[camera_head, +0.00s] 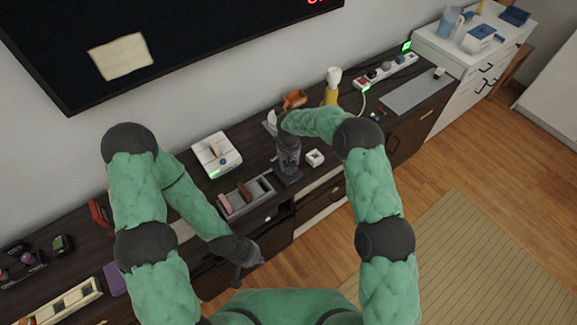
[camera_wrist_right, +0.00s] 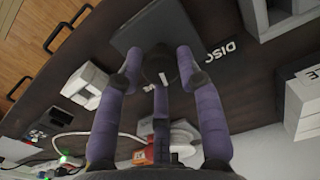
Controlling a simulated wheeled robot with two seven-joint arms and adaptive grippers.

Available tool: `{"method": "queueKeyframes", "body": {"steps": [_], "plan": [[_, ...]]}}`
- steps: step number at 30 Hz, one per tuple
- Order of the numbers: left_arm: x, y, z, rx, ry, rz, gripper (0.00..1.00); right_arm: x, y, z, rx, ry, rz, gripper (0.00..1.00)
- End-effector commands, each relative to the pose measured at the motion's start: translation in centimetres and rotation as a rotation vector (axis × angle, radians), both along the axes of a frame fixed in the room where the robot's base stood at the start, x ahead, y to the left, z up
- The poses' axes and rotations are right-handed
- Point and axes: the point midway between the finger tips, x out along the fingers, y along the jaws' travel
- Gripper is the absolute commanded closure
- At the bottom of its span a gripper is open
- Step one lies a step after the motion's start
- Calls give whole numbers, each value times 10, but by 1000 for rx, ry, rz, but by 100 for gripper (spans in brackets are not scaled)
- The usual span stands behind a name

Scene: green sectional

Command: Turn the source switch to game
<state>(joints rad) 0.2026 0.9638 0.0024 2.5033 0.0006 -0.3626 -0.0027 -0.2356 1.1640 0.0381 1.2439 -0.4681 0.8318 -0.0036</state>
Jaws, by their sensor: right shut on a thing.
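The source switch is a dark round knob (camera_wrist_right: 157,66) on a dark square plate (camera_wrist_right: 150,32), in the right wrist view. A white mark on the knob points toward the bottom of that picture. A white "DISC" label (camera_wrist_right: 222,50) is to the right of the plate; I see no "game" label. My right gripper (camera_wrist_right: 159,74) has its purple fingers closed around the knob. In the head view this gripper (camera_head: 287,168) reaches down onto the console and hides the switch. My left gripper (camera_head: 242,268) hangs over the console's front edge, away from the switch; its jaws are unclear.
A white device (camera_head: 217,154) and a grey divided tray (camera_head: 246,196) are left of the right gripper. A small white box (camera_head: 315,158) is close on its right. A power strip (camera_head: 387,70) and yellow bottle (camera_head: 331,94) are at the back right. Open floor lies in front.

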Motion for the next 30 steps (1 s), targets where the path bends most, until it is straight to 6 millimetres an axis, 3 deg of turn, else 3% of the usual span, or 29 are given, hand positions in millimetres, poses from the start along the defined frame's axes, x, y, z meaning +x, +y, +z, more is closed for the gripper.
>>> {"method": "queueKeyframes", "body": {"steps": [1, 15, 30], "plan": [[0, 0, -6, 0, 0, 0, 100, -7, -2, -9, -7, 19, -39, 96], [0, 0, -25, 0, 0, 0, 100, -9, 0, -9, -10, 21, -381, 96], [0, 0, -30, 0, 0, 0, 100, -10, 1, -8, -11, 24, -489, 96]]}}
